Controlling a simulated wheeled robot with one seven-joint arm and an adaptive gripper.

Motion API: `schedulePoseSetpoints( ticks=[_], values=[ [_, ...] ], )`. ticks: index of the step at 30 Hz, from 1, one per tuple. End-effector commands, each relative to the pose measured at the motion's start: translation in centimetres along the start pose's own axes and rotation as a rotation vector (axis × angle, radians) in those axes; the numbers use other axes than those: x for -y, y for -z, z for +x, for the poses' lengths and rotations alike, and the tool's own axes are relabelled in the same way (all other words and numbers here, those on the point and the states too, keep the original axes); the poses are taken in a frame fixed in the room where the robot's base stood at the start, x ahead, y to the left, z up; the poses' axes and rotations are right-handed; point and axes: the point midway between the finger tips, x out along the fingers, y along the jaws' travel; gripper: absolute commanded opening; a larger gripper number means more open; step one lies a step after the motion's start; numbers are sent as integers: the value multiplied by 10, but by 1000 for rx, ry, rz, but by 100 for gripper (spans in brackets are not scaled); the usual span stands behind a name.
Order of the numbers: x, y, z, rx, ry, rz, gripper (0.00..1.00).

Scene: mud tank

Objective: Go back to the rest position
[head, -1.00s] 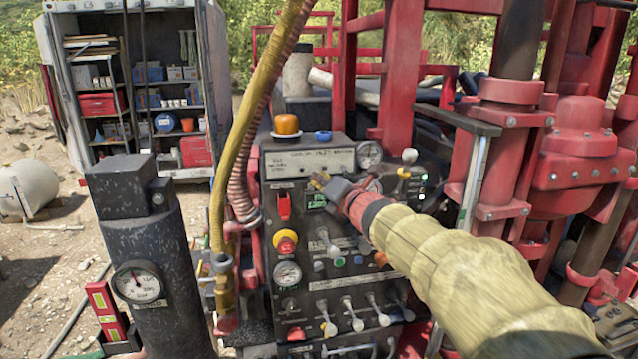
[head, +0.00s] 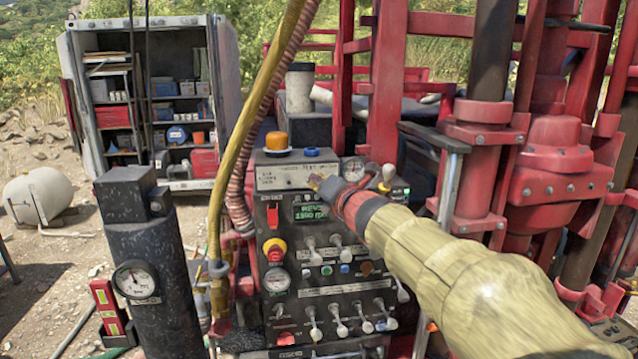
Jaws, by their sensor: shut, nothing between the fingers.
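My gripper (head: 324,185) is at the end of my arm, which wears a tan cloth sleeve and reaches in from the lower right. It is shut and holds nothing. It is in front of the upper part of the black control panel (head: 330,268), near a lit green display (head: 310,212), and hides part of the panel. I cannot tell how far its tips are from the panel face.
The panel carries several levers (head: 340,325), a red-yellow knob (head: 274,249) and an orange cap (head: 276,141). A yellow hose (head: 232,150) hangs left of it. A black post with a gauge (head: 136,279) stands at left. Red rig frames (head: 478,185) crowd the right.

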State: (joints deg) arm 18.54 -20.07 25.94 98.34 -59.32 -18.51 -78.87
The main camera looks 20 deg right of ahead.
Motion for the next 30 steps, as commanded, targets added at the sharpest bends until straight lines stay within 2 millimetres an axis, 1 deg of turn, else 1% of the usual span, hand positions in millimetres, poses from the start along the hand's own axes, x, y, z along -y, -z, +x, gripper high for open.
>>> schedulePoseSetpoints(
  ticks=[11,14,15,16,17,18,20,21,23,24,26,27,29,30],
  values=[
    [0,0,0,0,0,21,0],
    [12,-2,0,13,42,123,0],
    [23,-5,-1,29,81,204,0],
    [38,-4,-2,43,124,283,0],
    [56,0,-5,61,177,377,0],
    [82,7,-13,92,252,514,0],
    [116,18,-33,155,364,726,0],
    [136,29,-49,200,431,862,0],
    [164,55,-73,262,520,1042,0],
    [179,73,-90,301,574,1150,0],
    [199,103,-114,356,652,1297,0],
    [210,124,-131,391,698,1388,0],
    [225,156,-155,439,769,1510,0],
    [234,177,-171,470,813,1584,0]
  ],
)
